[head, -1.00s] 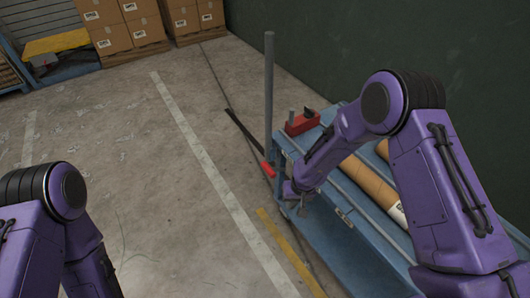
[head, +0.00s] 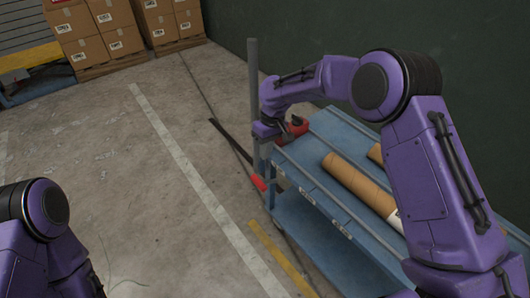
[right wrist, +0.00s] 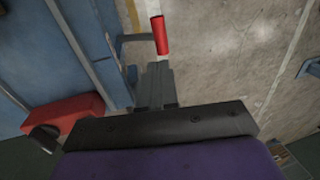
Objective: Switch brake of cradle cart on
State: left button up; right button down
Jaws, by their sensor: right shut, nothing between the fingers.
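The blue cradle cart (head: 335,218) stands at the right with long brown tubes lying in it. A lever with a red grip (head: 257,183) sticks out low at its far left corner; the red grip also shows in the right wrist view (right wrist: 160,36), just beyond the fingertips. My right gripper (head: 262,158) is at that corner, above the red grip and beside the grey post (head: 253,88). In the right wrist view its fingers (right wrist: 158,72) are together and empty, apart from the grip as far as I can tell. My left gripper is out of view.
A red block-like part (head: 297,126) sits on the cart's far end, partly behind my right arm; it shows at the left in the wrist view (right wrist: 65,113). Stacked cartons (head: 100,35) stand at the back. Floor left of the cart is clear.

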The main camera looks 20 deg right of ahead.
aim_at(260, 181)
jog(key=f, duration=0.3)
jog(key=a+f, duration=0.1)
jog(key=f, duration=0.3)
jog(key=a+f, duration=0.1)
jog(key=f, duration=0.2)
jog(key=shift+s+f, duration=0.25)
jog(key=shift+s, duration=0.15)
